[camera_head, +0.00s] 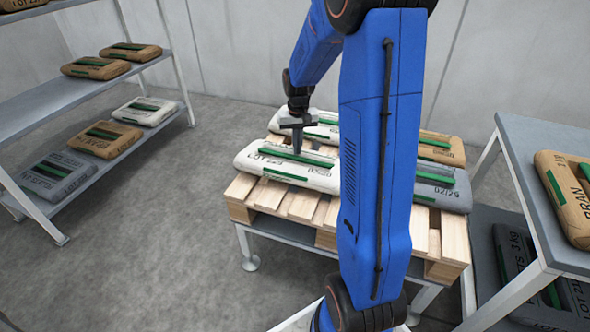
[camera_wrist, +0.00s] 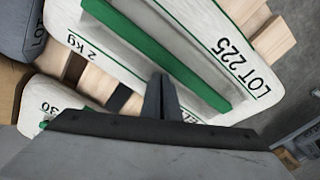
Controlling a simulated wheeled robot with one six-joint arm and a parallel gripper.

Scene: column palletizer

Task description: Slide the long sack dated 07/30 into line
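A white sack with green bars (camera_head: 327,133) lies at the back of the pallet, partly hidden behind my gripper and arm. In the wrist view a white sack (camera_wrist: 32,91) at lower left shows "30"; the rest of its date is hidden. Another white sack (camera_head: 247,161), marked LOT 225, lies at the front left of the pallet and fills much of the wrist view (camera_wrist: 137,50). My gripper (camera_head: 297,151) points down at that sack's far side, fingers together and holding nothing. In the wrist view its fingertips (camera_wrist: 161,78) overlap the LOT 225 sack's edge; contact cannot be told.
The wooden pallet (camera_head: 300,205) also bears a grey sack (camera_head: 450,196) and a brown sack (camera_head: 450,150) on the right. A shelf rack (camera_head: 90,88) with several sacks stands left. A grey table (camera_head: 540,135) with a brown sack stands close at right. Floor at left is clear.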

